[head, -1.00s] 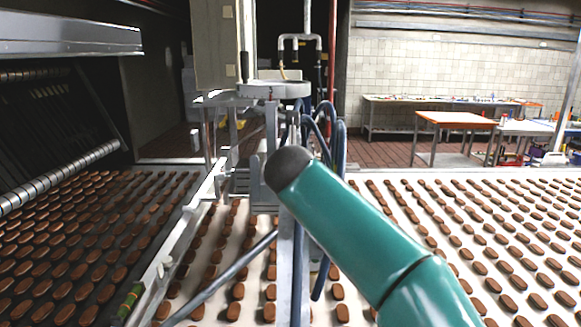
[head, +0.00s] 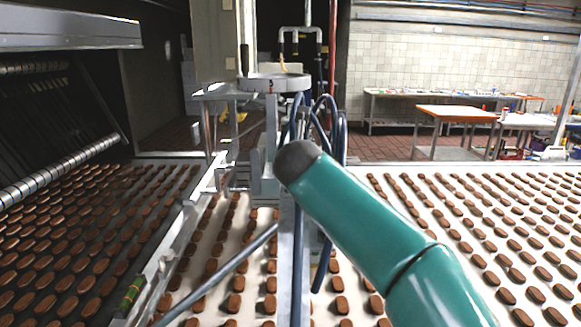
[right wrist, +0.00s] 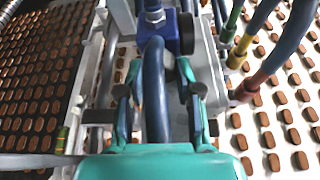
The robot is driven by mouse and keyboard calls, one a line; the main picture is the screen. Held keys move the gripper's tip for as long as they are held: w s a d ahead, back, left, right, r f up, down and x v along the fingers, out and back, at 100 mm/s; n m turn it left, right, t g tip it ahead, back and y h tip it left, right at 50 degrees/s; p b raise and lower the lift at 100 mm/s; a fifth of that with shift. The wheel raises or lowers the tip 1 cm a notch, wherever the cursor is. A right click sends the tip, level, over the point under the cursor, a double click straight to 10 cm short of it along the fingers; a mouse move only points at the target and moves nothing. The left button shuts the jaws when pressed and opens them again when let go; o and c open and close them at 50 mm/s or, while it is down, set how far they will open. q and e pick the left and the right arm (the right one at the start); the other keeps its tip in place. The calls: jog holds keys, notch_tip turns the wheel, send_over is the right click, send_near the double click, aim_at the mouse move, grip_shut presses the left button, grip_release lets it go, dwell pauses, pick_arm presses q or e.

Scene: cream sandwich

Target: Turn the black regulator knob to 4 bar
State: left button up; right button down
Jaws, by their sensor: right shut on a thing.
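In the right wrist view a blue regulator body (right wrist: 153,30) stands at top centre, with a black round part (right wrist: 187,33) on its right side; I cannot tell whether this is the knob. My right gripper (right wrist: 160,75) has a finger on each side of a dark blue hose (right wrist: 156,95), just below the blue body. In the head view my teal right arm covers the gripper and regulator. The scale reading is not legible. My left gripper is not in view.
Blue hoses (head: 343,140) loop beside the metal stand (head: 274,83). Coloured hose fittings (right wrist: 240,58) are close to the right of the gripper. Conveyors with rows of brown biscuits (head: 470,225) lie on both sides.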

jog(key=shift+d+m+y, duration=0.1)
jog(key=shift+m+y, duration=0.7)
jog(key=shift+m, duration=0.2)
jog(key=c, duration=0.8)
grip_release()
jog(key=shift+o, duration=0.2)
jog(key=shift+s, duration=0.1)
jog(key=v, duration=1.2)
jog(key=shift+f, duration=0.1)
